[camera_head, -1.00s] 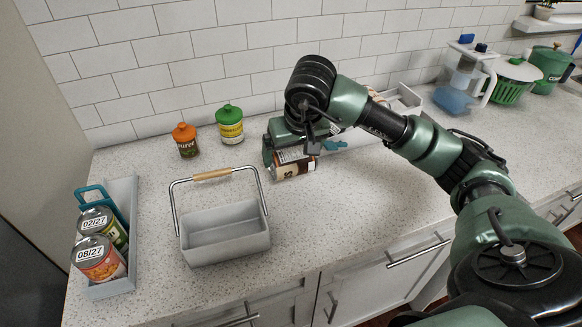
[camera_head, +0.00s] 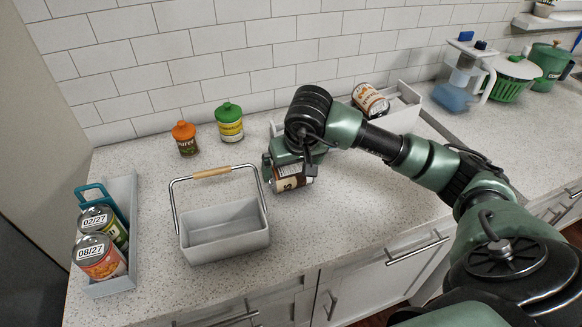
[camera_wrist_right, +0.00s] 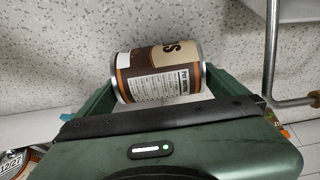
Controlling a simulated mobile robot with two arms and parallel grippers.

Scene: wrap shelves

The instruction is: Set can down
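My right gripper (camera_head: 292,172) is low over the middle of the counter, to the right of the grey handled basket (camera_head: 225,228). It is shut on a brown and white can (camera_head: 293,183), which is partly hidden behind the gripper in the head view. In the right wrist view the can (camera_wrist_right: 158,72) lies crosswise between the fingers, with its printed label facing the camera. The can is at or just above the counter; I cannot tell whether it touches. My left gripper is not in view.
An orange-lidded jar (camera_head: 185,138) and a green-lidded jar (camera_head: 229,122) stand near the wall. A grey tray (camera_head: 112,286) with dated cans is at the left. Another can (camera_head: 370,100) leans in a pale bin (camera_head: 404,112) at the back. Counter in front of my gripper is clear.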

